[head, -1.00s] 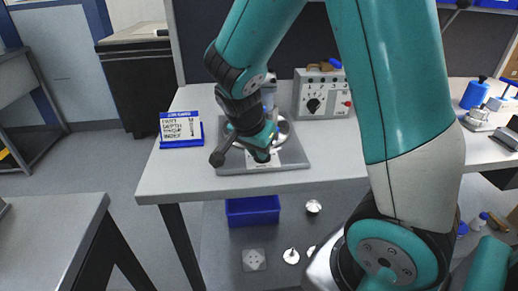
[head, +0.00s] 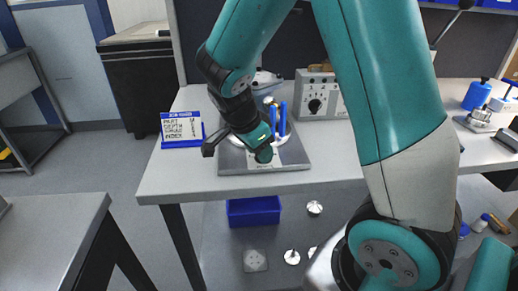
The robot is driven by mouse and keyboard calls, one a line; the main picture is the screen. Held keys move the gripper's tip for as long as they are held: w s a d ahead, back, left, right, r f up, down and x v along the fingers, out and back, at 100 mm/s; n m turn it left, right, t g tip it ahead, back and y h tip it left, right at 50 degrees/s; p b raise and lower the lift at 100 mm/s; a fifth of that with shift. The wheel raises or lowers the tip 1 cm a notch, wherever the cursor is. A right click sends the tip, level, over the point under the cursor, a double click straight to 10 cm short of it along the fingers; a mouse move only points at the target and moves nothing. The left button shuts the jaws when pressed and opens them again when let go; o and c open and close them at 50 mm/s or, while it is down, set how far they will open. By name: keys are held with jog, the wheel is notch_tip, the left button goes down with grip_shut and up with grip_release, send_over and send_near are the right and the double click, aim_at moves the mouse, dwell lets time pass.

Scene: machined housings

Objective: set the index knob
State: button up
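The grey control box (head: 304,84) stands at the back of the table, its right part hidden behind my arm. A round black knob (head: 315,105) with a dial around it sits on its front; I cannot read its setting. My gripper (head: 278,121) is left of the box and in front of it. The fingers are apart from the knob in the picture. A job card (head: 182,128) in a blue holder stands at the table's left; its entries are too small to read surely.
A grey plate (head: 295,158) with a round metal part lies under my wrist. A blue bin (head: 253,210) and several small parts are below the table. The table's front left is clear.

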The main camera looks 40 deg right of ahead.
jog(key=p+v, duration=0.2)
jog(key=v, duration=1.5)
jog(key=shift+r, duration=0.25)
